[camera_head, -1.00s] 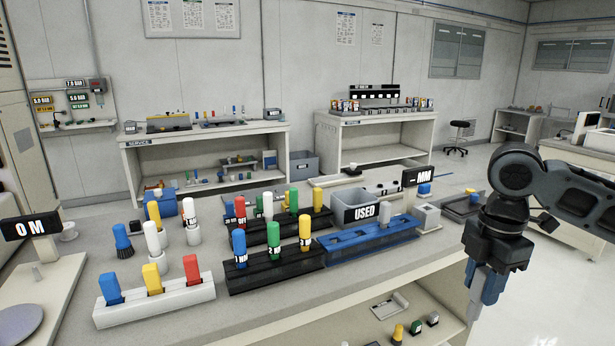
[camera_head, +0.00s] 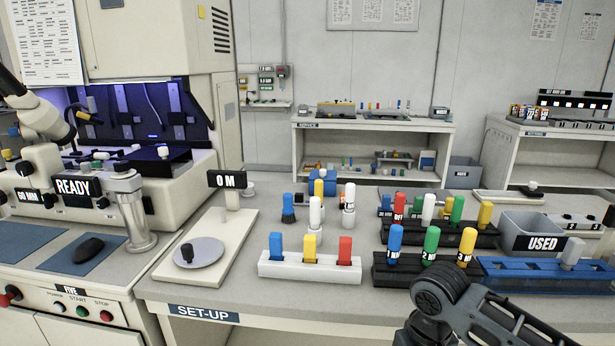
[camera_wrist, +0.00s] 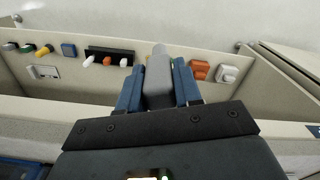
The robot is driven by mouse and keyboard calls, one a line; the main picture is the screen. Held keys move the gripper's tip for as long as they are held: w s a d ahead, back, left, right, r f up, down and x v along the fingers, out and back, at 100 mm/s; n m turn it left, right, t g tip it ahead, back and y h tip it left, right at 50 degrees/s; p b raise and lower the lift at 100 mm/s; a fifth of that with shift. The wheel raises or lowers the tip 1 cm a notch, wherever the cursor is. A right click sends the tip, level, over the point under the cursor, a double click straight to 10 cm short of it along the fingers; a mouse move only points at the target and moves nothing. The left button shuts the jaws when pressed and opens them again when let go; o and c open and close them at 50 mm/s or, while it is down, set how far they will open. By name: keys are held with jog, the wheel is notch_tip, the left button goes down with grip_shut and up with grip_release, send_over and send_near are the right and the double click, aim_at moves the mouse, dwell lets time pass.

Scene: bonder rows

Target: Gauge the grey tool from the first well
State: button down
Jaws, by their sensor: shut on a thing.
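In the wrist view my gripper (camera_wrist: 158,72) is shut on a grey tool (camera_wrist: 158,82), which sits between its two blue fingers and points away from the wrist. In the head view only part of my arm shows at the bottom right, and the fingers are out of frame. A blue rack (camera_head: 520,268) with several wells stands at the right of the bench. Another grey piece (camera_head: 572,252) stands upright near its right end; the other visible wells look empty.
A white rack (camera_head: 270,266) holds blue, yellow and red tools. Black racks (camera_head: 386,275) hold coloured tools. A grey USED bin (camera_head: 510,228) stands behind the blue rack. A "0 M" display (camera_head: 228,180) stands over a round plate (camera_head: 199,251). A machine marked READY (camera_head: 73,187) stands left.

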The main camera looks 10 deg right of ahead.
jog(key=shift+a+f+m, duration=0.25)
jog(key=shift+a+f, duration=0.3)
jog(key=shift+a, duration=0.3)
jog(key=shift+a+f+m, duration=0.25)
jog(key=shift+a+f, duration=0.25)
jog(key=shift+a, duration=0.3)
jog(key=shift+a, duration=0.1)
